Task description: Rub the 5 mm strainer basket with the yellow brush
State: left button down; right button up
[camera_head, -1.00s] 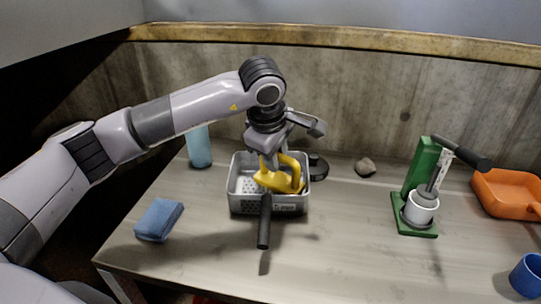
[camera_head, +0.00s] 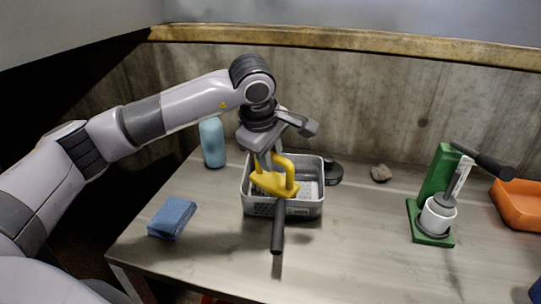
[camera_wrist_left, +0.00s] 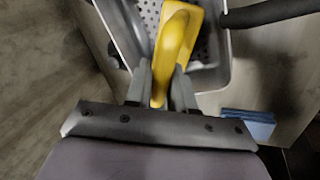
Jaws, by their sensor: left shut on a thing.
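The yellow brush (camera_head: 287,186) is held by its handle in my left gripper (camera_head: 270,163), which is shut on it. The brush is over and partly inside the grey strainer basket (camera_head: 308,208), toward its left side. The basket is a perforated metal box with a black handle (camera_head: 278,228) pointing to the front. In the left wrist view the brush (camera_wrist_left: 178,40) lies between the fingers (camera_wrist_left: 160,88), above the perforated floor of the basket (camera_wrist_left: 208,78). The brush's underside is hidden, so I cannot tell whether it touches the basket floor. My right gripper is not in view.
A black round thing (camera_head: 333,173) and a stone (camera_head: 381,173) are behind right. A green press (camera_head: 433,195) and an orange tray (camera_head: 518,203) are farther right.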

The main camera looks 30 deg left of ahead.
pick_arm(q)
jog(key=shift+w+p+v, duration=0.15)
jog(key=shift+p+v, duration=0.4)
jog(key=shift+v, duration=0.4)
jog(key=shift+w+p+v, duration=0.2)
jog(key=shift+p+v, duration=0.35)
jog(key=shift+v, duration=0.35)
jog(key=shift+w+p+v, duration=0.15)
jog(key=shift+p+v, duration=0.4)
jog(key=shift+v, duration=0.4)
jog(key=shift+d+r, duration=0.1)
jog(key=shift+r, duration=0.1)
jog(key=p+v, duration=0.2)
jog(key=v, duration=0.1)
jog(key=shift+w, duration=0.3)
jog(key=shift+w+f+g+p, duration=0.4)
jog(key=shift+w+p, duration=0.1)
jog(key=shift+w, duration=0.1)
jog(key=shift+w+a+f+g, duration=0.3)
jog(key=shift+w+a+f, duration=0.1)
jog(key=shift+w+f, duration=0.1)
